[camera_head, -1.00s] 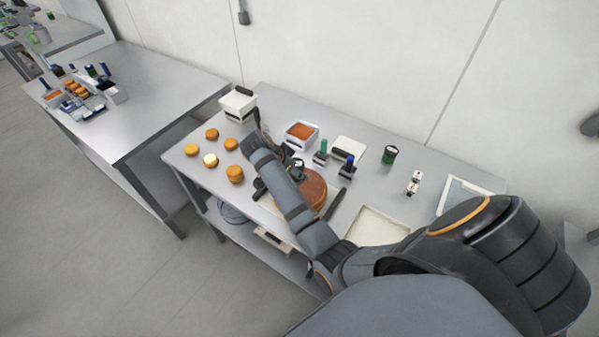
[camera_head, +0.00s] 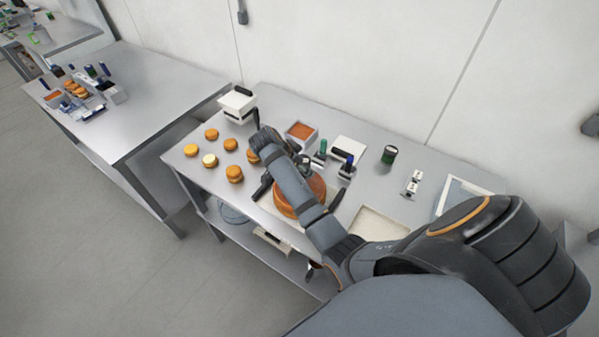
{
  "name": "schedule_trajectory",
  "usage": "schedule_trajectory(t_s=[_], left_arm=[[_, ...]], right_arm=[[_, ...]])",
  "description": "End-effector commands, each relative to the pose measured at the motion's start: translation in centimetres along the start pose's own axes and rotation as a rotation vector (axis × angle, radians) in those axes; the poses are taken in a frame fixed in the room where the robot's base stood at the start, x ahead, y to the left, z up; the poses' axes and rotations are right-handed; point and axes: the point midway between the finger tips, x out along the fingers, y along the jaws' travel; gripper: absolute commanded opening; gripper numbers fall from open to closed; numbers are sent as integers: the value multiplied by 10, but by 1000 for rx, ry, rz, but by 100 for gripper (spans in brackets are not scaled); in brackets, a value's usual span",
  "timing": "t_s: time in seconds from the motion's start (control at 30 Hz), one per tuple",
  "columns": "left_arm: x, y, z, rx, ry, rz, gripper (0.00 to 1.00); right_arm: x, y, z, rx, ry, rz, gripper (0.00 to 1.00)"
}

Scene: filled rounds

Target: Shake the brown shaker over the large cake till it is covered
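The large cake (camera_head: 284,205) is a round orange-brown cake on a pale board on the middle table. My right arm crosses in front of it and hides part of its top. My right gripper (camera_head: 301,162) is mostly hidden behind its own wrist, above the cake's far side. I cannot tell whether its fingers are open or shut. No brown shaker can be made out; if it is in the gripper, the arm hides it. My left gripper is not in view.
Several small round cakes (camera_head: 209,160) stand left of the large cake. A pale tray (camera_head: 378,223) lies at front right.

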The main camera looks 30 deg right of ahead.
Motion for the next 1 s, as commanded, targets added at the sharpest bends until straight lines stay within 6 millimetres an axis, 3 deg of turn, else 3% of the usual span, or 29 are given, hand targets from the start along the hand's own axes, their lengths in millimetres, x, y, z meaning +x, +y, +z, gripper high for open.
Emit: schedule_trajectory(t_s=[0.17, 0.47, 0.8, 1.0], left_arm=[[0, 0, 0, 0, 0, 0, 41], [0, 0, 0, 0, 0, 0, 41], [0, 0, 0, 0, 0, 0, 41], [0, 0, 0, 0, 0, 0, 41]], right_arm=[[2, 1, -4, 0, -2, -1, 16], [-14, -3, 21, 0, -2, -1, 16], [2, 1, -4, 0, 2, 0, 16], [3, 1, -5, 0, -1, -1, 16]])
